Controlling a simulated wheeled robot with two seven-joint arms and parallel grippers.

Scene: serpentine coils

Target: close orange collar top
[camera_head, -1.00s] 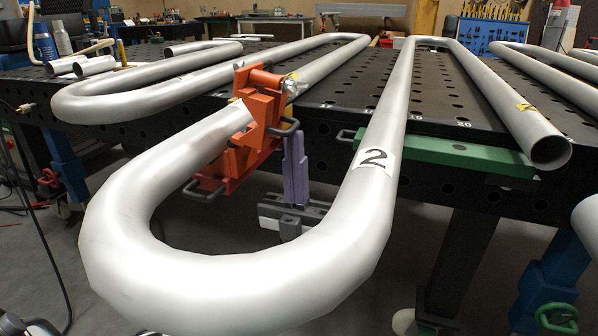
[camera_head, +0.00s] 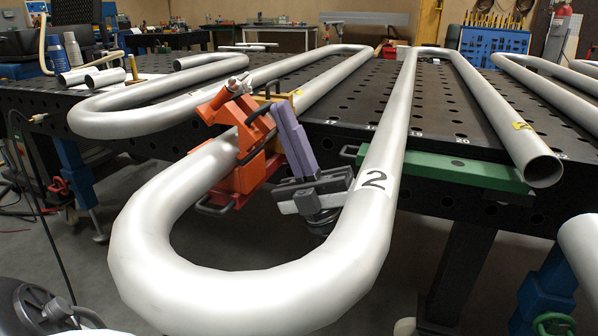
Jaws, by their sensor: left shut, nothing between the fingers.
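The orange collar (camera_head: 251,172) sits around the white pipe coil marked 2, on its left leg just in front of the black table. Its orange top (camera_head: 219,107) stands tilted up to the left above the pipe, with a silver bolt end (camera_head: 238,84). A black handle (camera_head: 258,117) shows on the collar. My left gripper (camera_head: 279,106) has purple fingers, shut and empty, pointing up and left right beside the collar. I cannot tell whether they touch it. Its grey body (camera_head: 318,190) is between the two pipe legs, partly hidden by the right leg. My right gripper is not in view.
The white pipe bend (camera_head: 240,295) curves around in front, and its right leg (camera_head: 375,165) runs close beside the gripper. A green bar (camera_head: 450,167) lies along the front edge of the black table (camera_head: 430,110). Other pipes lie left and right.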

